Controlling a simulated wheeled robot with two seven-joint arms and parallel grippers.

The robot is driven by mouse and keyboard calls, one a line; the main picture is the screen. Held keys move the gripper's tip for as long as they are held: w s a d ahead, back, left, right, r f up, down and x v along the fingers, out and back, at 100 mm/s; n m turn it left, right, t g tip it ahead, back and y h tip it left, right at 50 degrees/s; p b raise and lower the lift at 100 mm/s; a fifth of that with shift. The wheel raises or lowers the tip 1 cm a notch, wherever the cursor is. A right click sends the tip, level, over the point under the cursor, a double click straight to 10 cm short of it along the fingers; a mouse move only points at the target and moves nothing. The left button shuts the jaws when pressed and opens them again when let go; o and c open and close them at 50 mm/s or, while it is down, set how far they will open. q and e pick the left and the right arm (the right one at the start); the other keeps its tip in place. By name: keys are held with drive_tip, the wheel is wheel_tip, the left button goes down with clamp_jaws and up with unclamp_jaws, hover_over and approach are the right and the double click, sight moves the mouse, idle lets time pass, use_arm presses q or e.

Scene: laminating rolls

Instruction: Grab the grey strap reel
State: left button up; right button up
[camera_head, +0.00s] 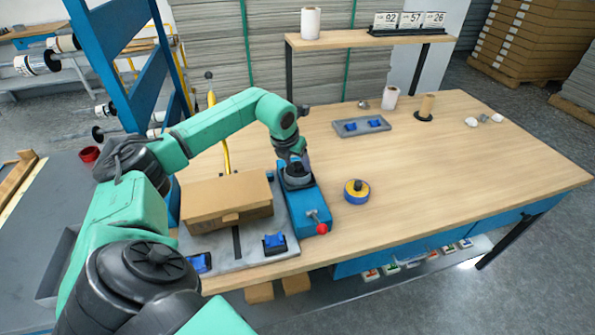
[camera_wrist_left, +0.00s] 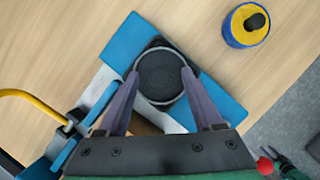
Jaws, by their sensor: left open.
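A dark grey round reel (camera_wrist_left: 160,76) sits on a blue stand (camera_wrist_left: 128,45) in the left wrist view. In the head view the reel (camera_head: 297,180) is partly hidden under my left gripper (camera_head: 294,163). The two fingers of my left gripper (camera_wrist_left: 154,88) are open and reach down on either side of the reel's near part. I cannot tell whether they touch it. My right gripper is not clearly shown.
A yellow and blue roll (camera_head: 356,191) stands to the right on the wooden table (camera_head: 450,170). A cardboard box (camera_head: 228,200) lies left of the blue stand. A red knob (camera_head: 322,229) sticks out at its front. A grey tray (camera_head: 361,126) lies farther back.

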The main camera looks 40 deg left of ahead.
use_arm(q)
clamp_jaws()
idle(1.3)
